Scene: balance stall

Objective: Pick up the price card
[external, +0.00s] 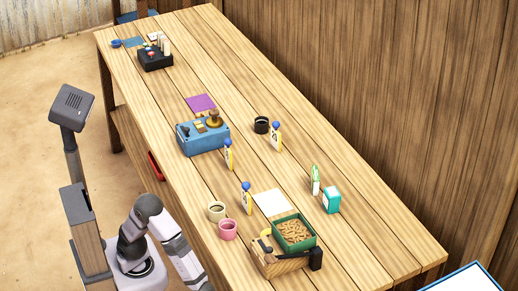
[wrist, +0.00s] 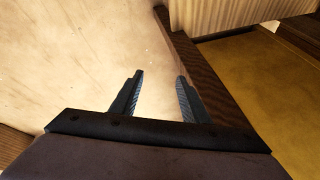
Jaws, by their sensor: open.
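I cannot tell for certain which thing is the price card. A flat white card or sheet (external: 271,202) lies on the table behind the green tray. Several small upright yellow-and-white pieces with blue tops stand about, one (external: 246,197) near the cups, one (external: 229,154) by the blue box and one (external: 276,136) by the black cup. A green-and-white upright piece (external: 315,180) stands beside a teal-and-white box (external: 332,200). My gripper (wrist: 157,95) is open and empty, with floor between its fingers. In the external view its end is out of frame at the bottom.
The long plank table (external: 340,235) holds a green tray of brown pieces (external: 277,225) on a wooden box, a pink cup (external: 228,230), a cream cup (external: 216,212) and a blue box (external: 188,140). The table's edge (wrist: 200,70) runs close to my gripper. The table's right side is mostly bare.

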